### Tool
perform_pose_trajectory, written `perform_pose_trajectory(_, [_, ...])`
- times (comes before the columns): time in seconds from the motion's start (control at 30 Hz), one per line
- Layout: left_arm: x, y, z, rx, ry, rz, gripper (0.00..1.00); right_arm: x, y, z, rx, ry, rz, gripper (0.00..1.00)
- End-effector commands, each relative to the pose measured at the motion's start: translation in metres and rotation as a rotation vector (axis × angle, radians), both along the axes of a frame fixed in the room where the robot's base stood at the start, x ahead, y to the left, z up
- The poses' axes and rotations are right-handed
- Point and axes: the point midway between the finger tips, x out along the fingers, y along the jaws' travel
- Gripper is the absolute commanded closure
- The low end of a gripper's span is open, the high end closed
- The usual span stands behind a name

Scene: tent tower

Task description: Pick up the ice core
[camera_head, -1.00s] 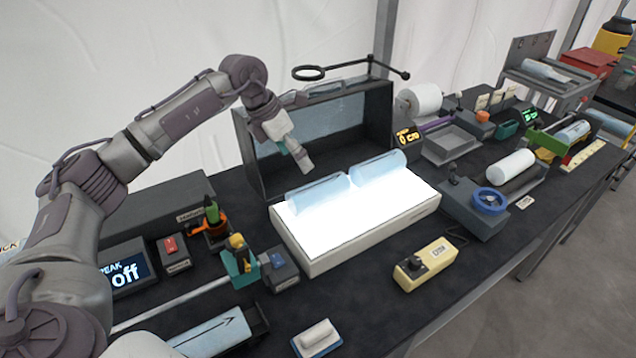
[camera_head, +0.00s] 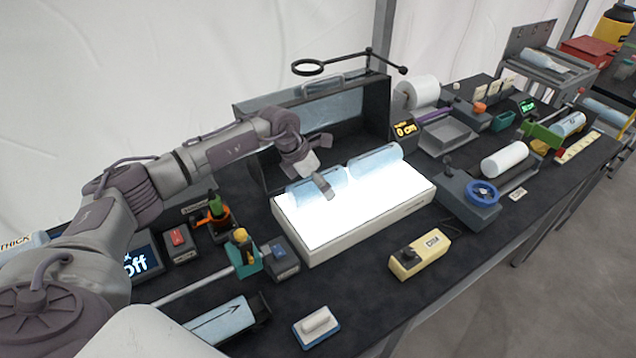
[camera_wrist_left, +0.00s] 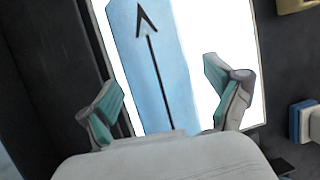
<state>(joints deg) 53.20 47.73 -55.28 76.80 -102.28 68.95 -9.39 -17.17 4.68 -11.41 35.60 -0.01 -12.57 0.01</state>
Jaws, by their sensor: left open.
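Two pale blue ice cores lie end to end on the glowing white light table (camera_head: 375,214): a left one (camera_head: 302,190) and a right one (camera_head: 376,163). My left gripper (camera_head: 324,165) is open over the left core, with one finger to each side of it. In the left wrist view the left core (camera_wrist_left: 155,75) shows a black arrow and lies between the spread teal-padded fingers of the gripper (camera_wrist_left: 165,98). A gap shows between the core and the right finger. My right gripper is not in view.
A dark open-fronted box (camera_head: 350,112) stands behind the light table, and a ring magnifier (camera_head: 308,67) hangs above it. Another arrow-marked core (camera_head: 222,320) lies at front left. A yellow device (camera_head: 420,254) and a blue-wheeled clamp (camera_head: 470,203) stand at right.

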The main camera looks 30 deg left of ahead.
Motion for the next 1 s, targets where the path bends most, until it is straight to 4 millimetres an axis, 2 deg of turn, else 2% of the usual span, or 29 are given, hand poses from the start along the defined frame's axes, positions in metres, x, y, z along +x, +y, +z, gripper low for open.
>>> perform_pose_trajectory(0.13, [-0.0001, 0.0004, -0.0002, 0.000, 0.000, 0.000, 0.11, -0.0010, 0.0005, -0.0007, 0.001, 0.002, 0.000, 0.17])
perform_pose_trajectory(0.63, [0.0000, 0.0004, 0.0003, 0.000, 0.000, 0.001, 0.93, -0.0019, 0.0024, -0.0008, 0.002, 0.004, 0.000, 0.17])
perform_pose_trajectory(1.0, [0.0012, 0.0004, 0.0071, -0.002, -0.005, 0.001, 0.93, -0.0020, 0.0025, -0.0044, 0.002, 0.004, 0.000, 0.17])
